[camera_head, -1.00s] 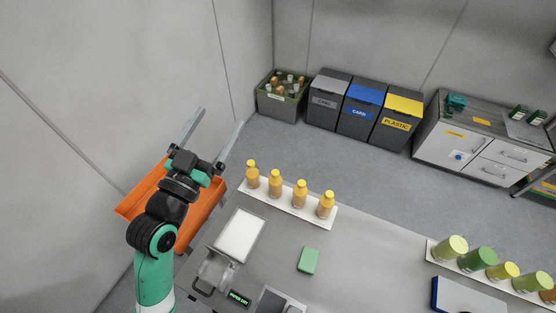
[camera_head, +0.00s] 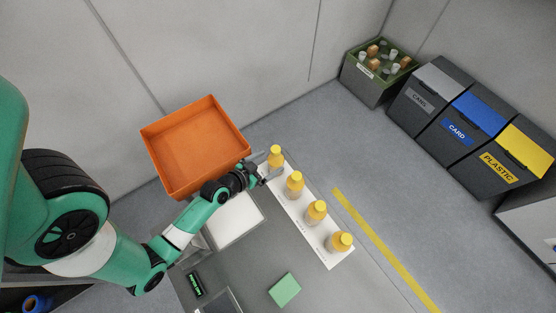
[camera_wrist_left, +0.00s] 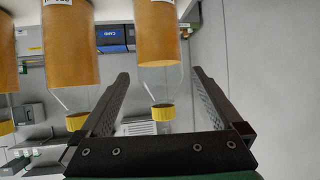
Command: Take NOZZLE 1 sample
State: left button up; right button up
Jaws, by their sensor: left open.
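Several orange bottles with yellow caps stand upright in a row on a white strip (camera_head: 309,239) along the table edge. The end bottle (camera_head: 275,156) is nearest the orange bin; the others (camera_head: 294,185) run down to the right. My left gripper (camera_head: 270,169) is open at the end bottle, its fingers on either side of it in the head view. In the left wrist view, which looks upside down, that bottle (camera_wrist_left: 158,40) appears between the open fingers (camera_wrist_left: 160,88). I cannot tell whether they touch it. My right gripper is not in view.
An empty orange bin (camera_head: 195,145) sits beside my left arm. A white pad (camera_head: 235,218) and a green block (camera_head: 284,289) lie on the grey table. A green crate of bottles (camera_head: 376,80) and waste bins stand across the floor. A yellow line (camera_head: 385,249) crosses the floor.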

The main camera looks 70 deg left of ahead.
aim_at(281, 155)
pick_arm(q)
jog(key=x, duration=0.7)
jog(key=shift+w+a+b, duration=0.1)
jog(key=shift+w+b, duration=0.15)
jog(key=shift+b, duration=0.05)
jog(key=shift+r, duration=0.1)
grip_shut()
